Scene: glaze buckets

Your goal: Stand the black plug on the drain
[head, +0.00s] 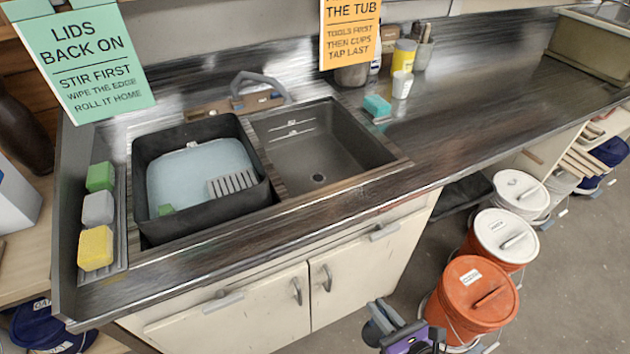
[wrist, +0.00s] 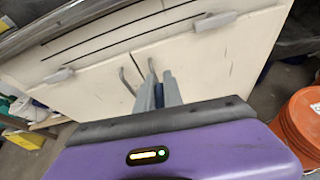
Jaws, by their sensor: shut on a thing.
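The drain (head: 318,178) is a small dark ring in the floor of the empty grey sink basin (head: 345,140); nothing stands on it. I cannot make out the black plug in either view. My gripper (head: 378,312) is low in front of the cabinet, outside and below the counter's front edge. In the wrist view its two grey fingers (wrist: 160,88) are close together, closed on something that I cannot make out.
A black tub (head: 205,219) with pale liquid fills the left basin. Sponges (head: 97,208) line the left ledge. The faucet (head: 262,82) is behind the sink. An orange bucket (head: 470,295) and white-lidded buckets (head: 505,236) stand at right. The cabinet doors (head: 340,280) are shut.

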